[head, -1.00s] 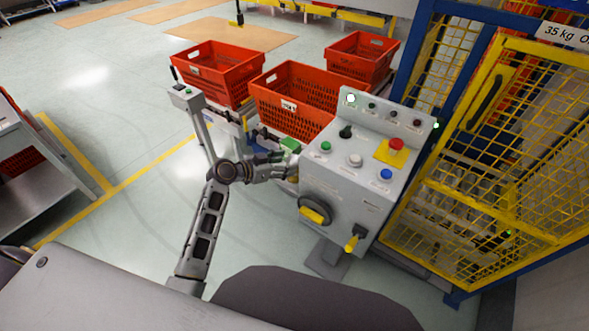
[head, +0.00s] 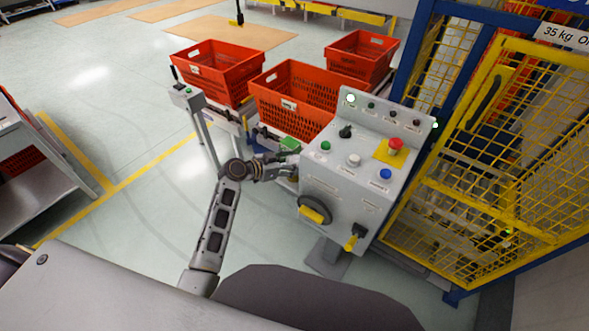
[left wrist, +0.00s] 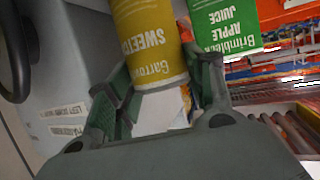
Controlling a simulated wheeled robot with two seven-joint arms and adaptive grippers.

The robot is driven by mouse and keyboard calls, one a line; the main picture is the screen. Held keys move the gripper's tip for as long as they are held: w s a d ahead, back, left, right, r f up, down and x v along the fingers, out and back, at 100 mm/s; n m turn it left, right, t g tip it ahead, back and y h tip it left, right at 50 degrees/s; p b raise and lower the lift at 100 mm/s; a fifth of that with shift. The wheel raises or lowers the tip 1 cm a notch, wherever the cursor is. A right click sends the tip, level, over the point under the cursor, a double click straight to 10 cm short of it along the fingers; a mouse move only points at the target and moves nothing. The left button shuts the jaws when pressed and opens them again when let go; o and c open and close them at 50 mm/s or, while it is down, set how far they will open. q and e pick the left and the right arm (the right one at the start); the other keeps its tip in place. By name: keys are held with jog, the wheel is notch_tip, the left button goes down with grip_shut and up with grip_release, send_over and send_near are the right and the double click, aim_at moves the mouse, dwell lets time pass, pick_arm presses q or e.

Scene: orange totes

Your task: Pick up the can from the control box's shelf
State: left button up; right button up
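The can (left wrist: 150,42) is yellow and white with a sweetcorn label. In the left wrist view it stands between the two fingers of my left gripper (left wrist: 165,88), its lower end near the fingertips. The fingers are spread, one on each side; a narrow gap seems to show at the right, and I cannot tell whether the left finger touches. In the head view my left gripper (head: 284,168) is at the left side of the grey control box (head: 345,190). The can is not clear there. The shelf is mostly hidden by the gripper. My right gripper is not in view.
A green apple juice carton (left wrist: 222,24) stands right beside the can; its green top shows in the head view (head: 289,145). Orange totes (head: 300,88) stand behind on a conveyor. A yellow mesh fence (head: 490,170) is right of the box. Floor at left is open.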

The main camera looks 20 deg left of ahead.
pick_arm(q)
jog(key=c, duration=0.6)
jog(key=shift+r, duration=0.75)
notch_tip(320, 180, up, 17)
jog(key=shift+f+b, duration=0.15)
jog(key=shift+b, duration=0.15)
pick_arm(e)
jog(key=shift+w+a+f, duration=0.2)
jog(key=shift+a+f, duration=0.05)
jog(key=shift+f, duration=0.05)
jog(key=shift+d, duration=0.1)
